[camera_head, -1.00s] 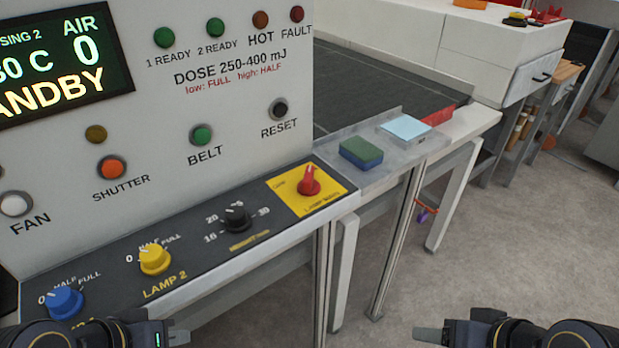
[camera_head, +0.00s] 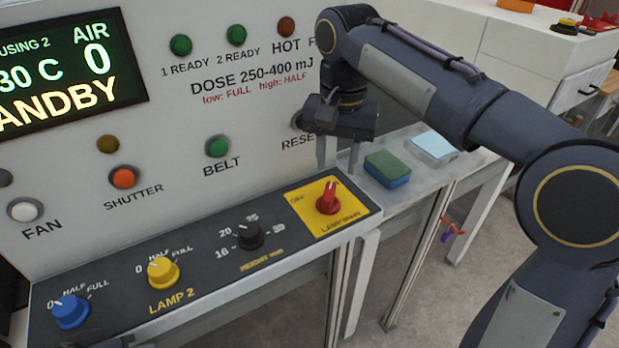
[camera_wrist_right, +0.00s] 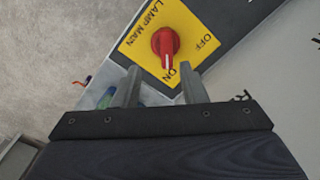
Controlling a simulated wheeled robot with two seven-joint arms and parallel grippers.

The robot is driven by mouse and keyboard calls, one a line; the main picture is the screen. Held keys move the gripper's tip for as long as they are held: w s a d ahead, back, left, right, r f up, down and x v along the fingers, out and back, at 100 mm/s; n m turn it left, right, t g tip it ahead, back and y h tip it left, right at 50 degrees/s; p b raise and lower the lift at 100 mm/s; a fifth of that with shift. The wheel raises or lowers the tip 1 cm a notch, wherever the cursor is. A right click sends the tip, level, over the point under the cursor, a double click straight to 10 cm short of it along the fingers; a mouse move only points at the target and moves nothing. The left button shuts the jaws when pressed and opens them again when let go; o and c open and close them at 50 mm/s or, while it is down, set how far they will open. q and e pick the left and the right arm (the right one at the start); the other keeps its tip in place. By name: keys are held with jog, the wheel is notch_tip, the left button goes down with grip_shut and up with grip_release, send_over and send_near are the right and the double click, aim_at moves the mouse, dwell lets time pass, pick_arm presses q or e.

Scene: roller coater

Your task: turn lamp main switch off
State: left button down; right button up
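The lamp main switch is a red rotary knob (camera_head: 328,197) on a yellow plate (camera_head: 352,208) at the right end of the control strip. In the right wrist view the knob (camera_wrist_right: 165,42) has its white pointer mark towards the ON label; OFF is printed on the other side of the plate. My right gripper (camera_head: 337,166) points down just above and behind the knob. Its two fingers (camera_wrist_right: 161,78) are apart with nothing between them, and the knob lies just beyond the tips.
Left along the strip are a black height knob (camera_head: 249,236), a yellow lamp 2 knob (camera_head: 163,271) and a blue knob (camera_head: 71,311). The upright button panel (camera_head: 180,120) stands close behind. A green-and-blue sponge (camera_head: 387,169) and a light-blue pad (camera_head: 433,146) lie to the right.

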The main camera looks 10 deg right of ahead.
aim_at(329, 191)
jog(key=shift+w+a, duration=0.35)
jog(key=shift+a, duration=0.1)
jog(key=shift+f, duration=0.25)
notch_tip(329, 191, down, 7)
jog(key=shift+f+b, duration=0.1)
jog(key=shift+b, duration=0.45)
grip_shut()
